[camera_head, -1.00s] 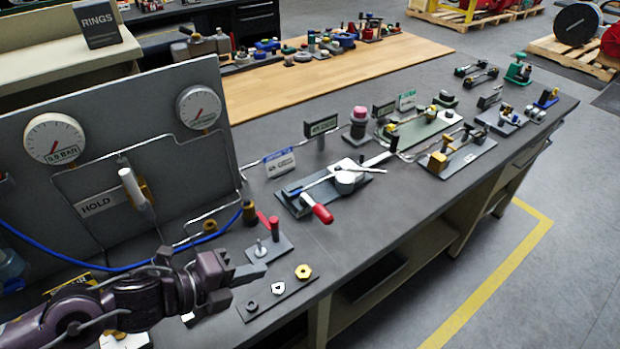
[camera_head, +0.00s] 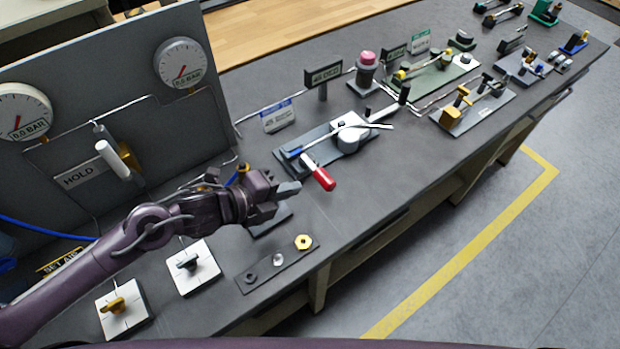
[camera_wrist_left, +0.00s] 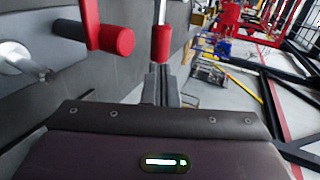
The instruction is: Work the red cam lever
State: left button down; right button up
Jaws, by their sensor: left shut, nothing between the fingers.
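The red cam lever (camera_wrist_left: 105,34) shows in the left wrist view, left of my fingers, as a red arm with a rounded end. A silver bolt part (camera_wrist_left: 12,62) is left of it. In the head view the lever is hidden behind my left gripper (camera_head: 288,188); only part of its dark base plate (camera_head: 272,223) shows below. My left gripper is shut and empty. In the wrist view its fingers (camera_wrist_left: 160,84) lie right of the lever, with a gap in the picture; I cannot tell whether they touch. My right gripper is not in view.
A valve unit with a red handle (camera_head: 319,176) stands just beyond my fingertips. A strip with several small parts (camera_head: 278,262) lies near the bench's front edge. Two white plates (camera_head: 195,266) (camera_head: 122,306) lie below my arm. An upright gauge panel (camera_head: 100,110) stands behind it.

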aim_at(321, 181)
pick_arm(q)
jog(key=p+x, duration=0.1)
jog(key=x, duration=0.4)
jog(key=shift+d+r+p, duration=0.1)
jog(key=shift+p, duration=0.2)
jog(key=shift+w+d+f, duration=0.2)
jog(key=shift+d+f, duration=0.1)
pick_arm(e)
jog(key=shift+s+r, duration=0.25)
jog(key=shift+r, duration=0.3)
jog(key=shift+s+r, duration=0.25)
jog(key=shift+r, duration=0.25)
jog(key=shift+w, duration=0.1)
pick_arm(q)
jog(key=shift+w+d+f+b, duration=0.2)
jog(key=shift+d+f+b, duration=0.15)
jog(key=shift+b, duration=0.3)
jog(key=shift+d+r, duration=0.1)
jog(key=shift+d, duration=0.05)
jog(key=shift+w, duration=0.1)
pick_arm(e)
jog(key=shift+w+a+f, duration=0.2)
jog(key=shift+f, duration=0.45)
pick_arm(q)
jog(key=shift+r, duration=0.1)
